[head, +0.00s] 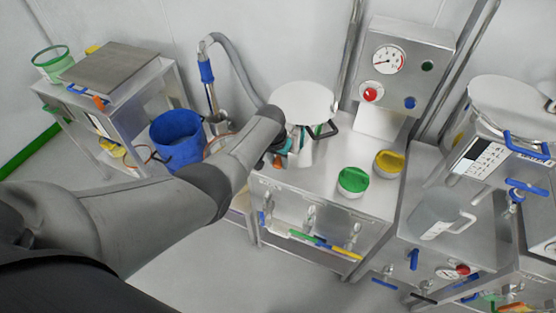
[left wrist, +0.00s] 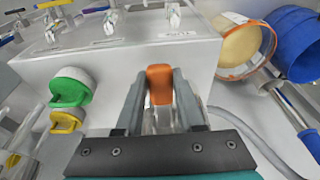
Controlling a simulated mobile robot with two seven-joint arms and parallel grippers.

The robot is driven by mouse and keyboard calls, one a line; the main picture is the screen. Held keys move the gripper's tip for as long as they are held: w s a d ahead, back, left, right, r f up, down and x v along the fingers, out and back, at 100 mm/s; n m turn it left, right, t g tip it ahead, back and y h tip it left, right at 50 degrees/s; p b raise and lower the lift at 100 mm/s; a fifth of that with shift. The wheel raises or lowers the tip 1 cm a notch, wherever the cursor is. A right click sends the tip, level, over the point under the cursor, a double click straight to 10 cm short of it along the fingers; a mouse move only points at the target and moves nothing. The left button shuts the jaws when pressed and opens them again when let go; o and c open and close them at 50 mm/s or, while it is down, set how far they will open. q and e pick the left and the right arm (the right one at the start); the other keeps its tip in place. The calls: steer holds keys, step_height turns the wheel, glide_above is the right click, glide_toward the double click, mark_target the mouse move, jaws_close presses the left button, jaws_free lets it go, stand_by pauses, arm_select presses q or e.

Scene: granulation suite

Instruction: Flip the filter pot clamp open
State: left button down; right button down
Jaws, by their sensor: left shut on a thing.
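The filter pot (head: 303,103), a vessel with a round white lid, stands on the steel bench at the middle of the head view. My left gripper (head: 281,150) reaches its near left side, with the forearm crossing in front. In the left wrist view my left gripper (left wrist: 160,92) is shut on an orange handle (left wrist: 159,78), which looks like the clamp's lever. The rest of the clamp is hidden, so I cannot tell its position. My right gripper is in neither view.
A green-lidded jar (head: 353,181) and a yellow-lidded jar (head: 389,163) stand on the bench right of the pot. A gauge panel (head: 402,72) rises behind. A blue bucket (head: 177,139) stands left, near a hose (head: 240,68). Bare bench top lies between pot and jars.

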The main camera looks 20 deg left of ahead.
arm_select(q)
steer(key=shift+w+r+t, duration=0.3)
steer(key=shift+w+r, duration=0.5)
steer(key=shift+w, duration=0.1)
steer(key=c, duration=1)
jaws_free()
steer(key=shift+o, duration=0.8)
steer(key=shift+w, duration=0.1)
steer(key=o, duration=0.3)
steer(key=shift+f, duration=0.3)
steer(key=shift+s, duration=0.2)
steer(key=shift+r, duration=0.3)
steer(key=shift+p+v, duration=2.55)
steer(key=shift+v, duration=4.85)
